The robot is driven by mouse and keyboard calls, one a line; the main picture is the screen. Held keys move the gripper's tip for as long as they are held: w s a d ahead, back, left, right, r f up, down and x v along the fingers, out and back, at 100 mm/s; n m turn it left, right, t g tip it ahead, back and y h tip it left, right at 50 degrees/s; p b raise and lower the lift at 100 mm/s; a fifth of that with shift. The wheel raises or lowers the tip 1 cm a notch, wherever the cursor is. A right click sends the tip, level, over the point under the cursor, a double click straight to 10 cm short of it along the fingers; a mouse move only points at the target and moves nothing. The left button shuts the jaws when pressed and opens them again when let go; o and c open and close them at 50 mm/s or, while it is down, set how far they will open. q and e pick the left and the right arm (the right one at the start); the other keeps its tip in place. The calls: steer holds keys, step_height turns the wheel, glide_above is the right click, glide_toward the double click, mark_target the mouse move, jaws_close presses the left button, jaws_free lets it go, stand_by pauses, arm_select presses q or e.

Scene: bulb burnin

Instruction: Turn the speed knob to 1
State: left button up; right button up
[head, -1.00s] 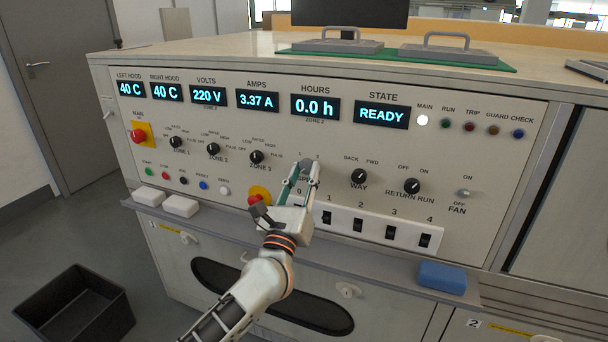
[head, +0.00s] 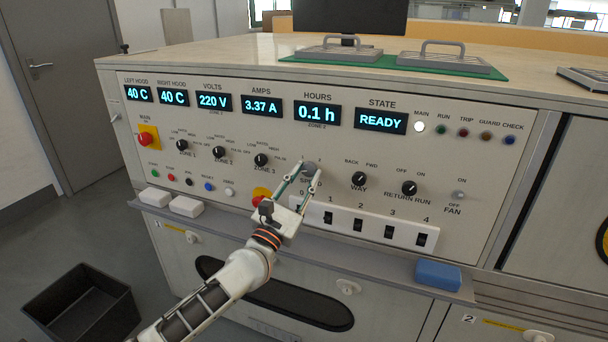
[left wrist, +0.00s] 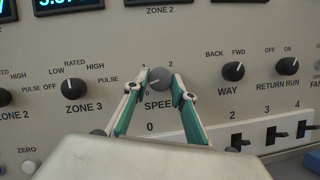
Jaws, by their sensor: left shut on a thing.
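The speed knob (head: 309,168) is a round grey knob on the panel, right of the ZONE 3 knob. In the left wrist view the speed knob (left wrist: 159,79) sits between the fingertips, with marks 1 and 2 above it to the left and right. A light line on its face seems to point left and slightly down. My left gripper (head: 309,176) is shut on the knob, one finger on each side; it also shows in the left wrist view (left wrist: 158,86). The fingers partly hide the SPEED label. My right gripper is not in view.
The ZONE 3 knob (head: 261,160) and WAY knob (head: 359,178) flank the speed knob. A white switch strip (head: 344,228) lies just below. A red button on yellow (head: 260,195) is close to my left gripper. A blue block (head: 438,275) rests on the ledge.

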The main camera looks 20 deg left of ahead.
arm_select(q)
steer(key=m+h+p, duration=0.1)
steer(key=m, duration=0.1)
steer(key=r+m+g+h+p, duration=0.1)
steer(key=m, duration=0.2)
steer(key=shift+a+h, duration=0.15)
steer(key=shift+h, duration=0.15)
steer(key=m+g+p, duration=0.1)
steer(key=m+p, duration=0.1)
steer(key=m, duration=0.1)
steer(key=shift+a+m+h, duration=0.1)
steer(key=shift+m+h, duration=0.3)
steer(key=shift+m+g+h+p, duration=0.3)
steer(key=shift+m+g+p, duration=0.3)
steer(key=shift+m, duration=0.5)
steer(key=shift+r+m+p, duration=0.1)
steer(key=shift+m+p, duration=0.3)
steer(key=shift+m+g+p, duration=0.5)
steer(key=shift+m+p, duration=0.3)
steer(key=shift+m, duration=0.2)
steer(key=shift+f+m+p, duration=0.2)
steer(key=shift+m+p, duration=0.1)
steer(key=shift+m, duration=0.1)
steer(key=shift+f, duration=0.15)
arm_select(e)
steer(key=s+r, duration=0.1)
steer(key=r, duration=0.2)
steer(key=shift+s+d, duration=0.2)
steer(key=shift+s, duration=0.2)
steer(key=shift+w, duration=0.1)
